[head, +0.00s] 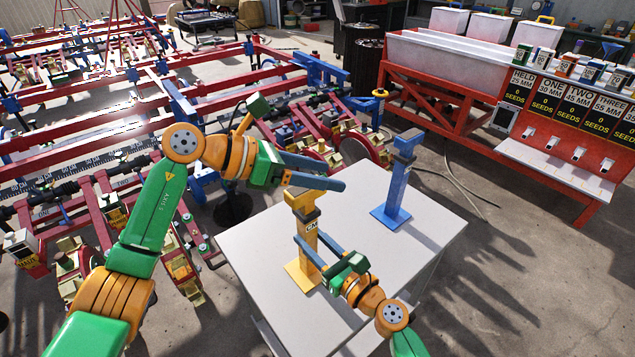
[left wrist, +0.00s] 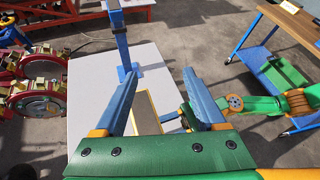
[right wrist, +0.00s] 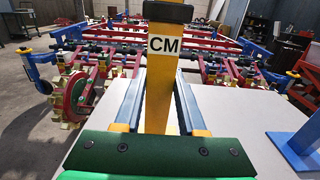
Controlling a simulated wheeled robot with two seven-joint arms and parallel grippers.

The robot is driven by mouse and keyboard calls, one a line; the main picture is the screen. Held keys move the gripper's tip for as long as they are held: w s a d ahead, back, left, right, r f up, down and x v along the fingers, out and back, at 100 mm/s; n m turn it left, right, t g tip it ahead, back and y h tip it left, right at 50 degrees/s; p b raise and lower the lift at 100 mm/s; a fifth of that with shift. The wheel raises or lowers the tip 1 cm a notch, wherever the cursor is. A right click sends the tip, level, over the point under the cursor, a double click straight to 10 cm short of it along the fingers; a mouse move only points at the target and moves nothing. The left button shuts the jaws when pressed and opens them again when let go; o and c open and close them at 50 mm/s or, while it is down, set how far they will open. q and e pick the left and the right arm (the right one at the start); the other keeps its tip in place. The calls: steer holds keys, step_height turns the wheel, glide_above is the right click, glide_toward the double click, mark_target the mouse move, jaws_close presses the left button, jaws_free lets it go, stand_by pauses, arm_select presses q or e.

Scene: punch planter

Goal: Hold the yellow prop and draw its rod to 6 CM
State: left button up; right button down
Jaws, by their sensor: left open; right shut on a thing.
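The yellow prop (head: 305,230) stands upright on a square yellow base on the white table (head: 250,245). My left gripper (head: 337,175) is open and empty, just above the prop's top. In the left wrist view the top (left wrist: 147,112) shows low between the open fingers. No scale reading or drawn rod length is legible.
A blue prop (head: 398,185) stands on the table to the right of the yellow one. Red farm-machine frames (head: 90,140) fill the left. A red seed stand (head: 560,150) with labelled panels is at the right.

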mark_target(292, 195)
arm_select(q)
steer(key=a+t+h, duration=0.2)
steer(key=a, duration=0.1)
steer(key=s+a+t+h, duration=0.1)
steer(key=shift+a+f+n, duration=0.3)
steer(key=shift+a+f, duration=0.1)
steer(key=s+a+f+t, duration=0.1)
steer(key=s+a+f+n+t, duration=0.1)
steer(key=a, duration=0.1)
steer(key=s+a+f+t, duration=0.1)
steer(key=t, duration=0.1)
steer(key=shift+a+f+n+y, duration=0.35)
steer(key=shift+a+n+y, duration=0.05)
steer(key=x, duration=1.2)
steer(key=shift+a, duration=0.1)
jaws_close()
steer(key=shift+f, duration=0.1)
